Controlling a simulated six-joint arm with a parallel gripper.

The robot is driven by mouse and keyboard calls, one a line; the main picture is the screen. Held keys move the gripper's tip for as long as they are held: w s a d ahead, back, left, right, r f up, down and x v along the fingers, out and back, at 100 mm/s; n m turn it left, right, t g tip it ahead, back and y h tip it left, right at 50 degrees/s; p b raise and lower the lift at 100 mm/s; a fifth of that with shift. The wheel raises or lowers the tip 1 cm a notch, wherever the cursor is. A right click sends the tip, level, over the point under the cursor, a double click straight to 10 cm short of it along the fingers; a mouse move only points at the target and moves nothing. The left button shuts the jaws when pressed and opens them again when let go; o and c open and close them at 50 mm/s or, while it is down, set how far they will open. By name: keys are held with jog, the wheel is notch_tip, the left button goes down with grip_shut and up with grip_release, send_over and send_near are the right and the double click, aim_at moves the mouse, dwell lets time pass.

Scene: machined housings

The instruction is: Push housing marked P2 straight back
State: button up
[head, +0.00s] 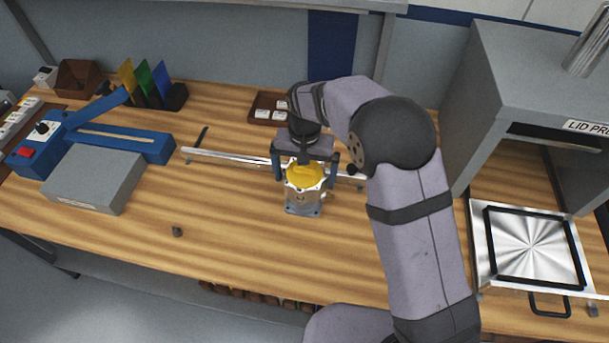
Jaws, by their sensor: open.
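One machined housing (304,198) stands upright on the wooden table near the middle of the head view. It has a grey metal body on a flat base, with a yellow top. Its marking is too small to read, so I cannot tell whether it is P2. My gripper (306,178) is over the housing from above, with one blue-grey finger at the left and one at the right of its upper part. The jaws are open. I cannot tell whether either finger touches the housing. The gripper body hides part of the housing's top.
A metal rail (232,158) runs behind the housing. A dark tray (268,108) with white pieces lies farther back. A blue sealer-like device (120,140) and grey box (95,178) are left. A lid press (535,90) stands right.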

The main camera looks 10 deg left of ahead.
aim_at(306, 168)
notch_tip(306, 168, up, 7)
jog(key=shift+f+b, duration=0.15)
jog(key=shift+b, duration=0.85)
jog(key=shift+r, duration=0.2)
jog(key=shift+s+d+r+p, duration=0.2)
jog(key=shift+r+p, duration=0.05)
jog(key=shift+p, duration=0.15)
jog(key=shift+s+d+r+p, duration=0.2)
jog(key=shift+s+d+p, duration=0.2)
jog(key=shift+d, duration=0.1)
jog(key=shift+s+d+r+p, duration=0.15)
jog(key=shift+s+d+p, duration=0.1)
jog(key=shift+d+p, duration=0.2)
jog(key=s+d+f+b, duration=0.1)
jog(key=s+d+f, duration=0.2)
jog(key=s+d, duration=0.5)
jog(key=s+d+f+b, duration=0.1)
jog(key=s+d+f, duration=0.2)
jog(key=s+d, duration=0.6)
jog(key=d, duration=0.5)
jog(key=shift+s+d, duration=0.25)
jog(key=shift+d, duration=0.15)
